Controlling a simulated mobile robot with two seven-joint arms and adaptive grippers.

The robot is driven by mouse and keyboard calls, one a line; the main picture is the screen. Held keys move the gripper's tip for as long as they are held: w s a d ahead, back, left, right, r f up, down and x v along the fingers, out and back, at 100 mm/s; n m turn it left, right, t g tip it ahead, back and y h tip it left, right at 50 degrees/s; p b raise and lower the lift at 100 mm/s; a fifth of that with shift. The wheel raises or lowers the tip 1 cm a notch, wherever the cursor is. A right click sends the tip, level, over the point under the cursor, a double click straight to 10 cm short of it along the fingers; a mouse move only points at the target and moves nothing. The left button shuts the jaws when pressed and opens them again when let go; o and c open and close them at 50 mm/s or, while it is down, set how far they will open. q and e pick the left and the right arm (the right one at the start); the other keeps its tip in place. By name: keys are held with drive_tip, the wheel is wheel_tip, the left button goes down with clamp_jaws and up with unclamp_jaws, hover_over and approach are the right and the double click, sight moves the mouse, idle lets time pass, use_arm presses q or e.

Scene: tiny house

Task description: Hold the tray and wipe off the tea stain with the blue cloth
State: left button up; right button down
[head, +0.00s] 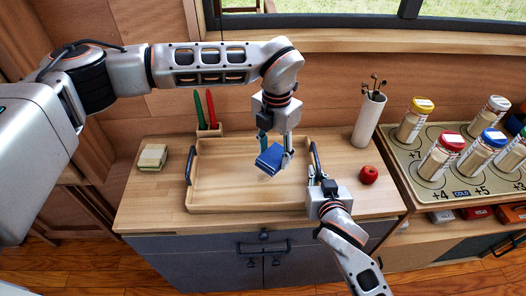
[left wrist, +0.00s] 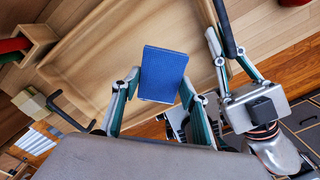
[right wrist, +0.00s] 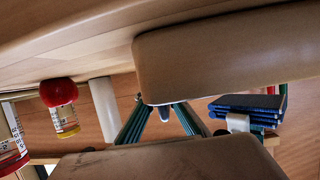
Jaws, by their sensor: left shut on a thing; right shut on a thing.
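The wooden tray (head: 222,200) lies on the counter, with a dark handle at its left (head: 190,166) and right (head: 315,160) ends. My left gripper (head: 275,152) is shut on the folded blue cloth (head: 269,159), over the tray's right half. The cloth also shows between its fingers in the left wrist view (left wrist: 163,74) and beyond the right fingers in the right wrist view (right wrist: 245,104). My right gripper (head: 317,178) is shut on the tray's right handle. I cannot clearly make out the tea stain; the cloth and left gripper cover part of the tray floor.
A red apple-like fruit (head: 368,175) and a white cylinder holding dark stems (head: 368,119) stand right of the tray. A pale sponge-like block (head: 152,157) lies to its left. A wooden holder (head: 209,130) with red and green items stands behind. Spice jars (head: 440,156) stand far right.

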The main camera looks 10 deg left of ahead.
sight(273, 179)
use_arm(q)
drive_tip(key=shift+a+f, duration=0.2)
drive_tip(key=shift+f, duration=3.45)
drive_tip(key=shift+o, duration=0.2)
drive_tip(key=shift+a+f, duration=0.2)
drive_tip(key=shift+f, duration=0.1)
drive_tip(key=shift+s+a, duration=0.15)
drive_tip(key=shift+a, duration=0.6)
drive_tip(key=shift+s+a, duration=0.15)
drive_tip(key=shift+a, duration=0.55)
drive_tip(key=shift+c, duration=0.2)
drive_tip(key=shift+w+d, duration=0.2)
drive_tip(key=shift+d, duration=0.7)
drive_tip(key=shift+w+d, duration=0.15)
drive_tip(key=shift+d, duration=0.75)
drive_tip(key=shift+a+r, duration=0.1)
drive_tip(key=shift+r, duration=3.95)
use_arm(e)
drive_tip(key=c, duration=2.2)
unclamp_jaws()
drive_tip(key=shift+o, duration=0.2)
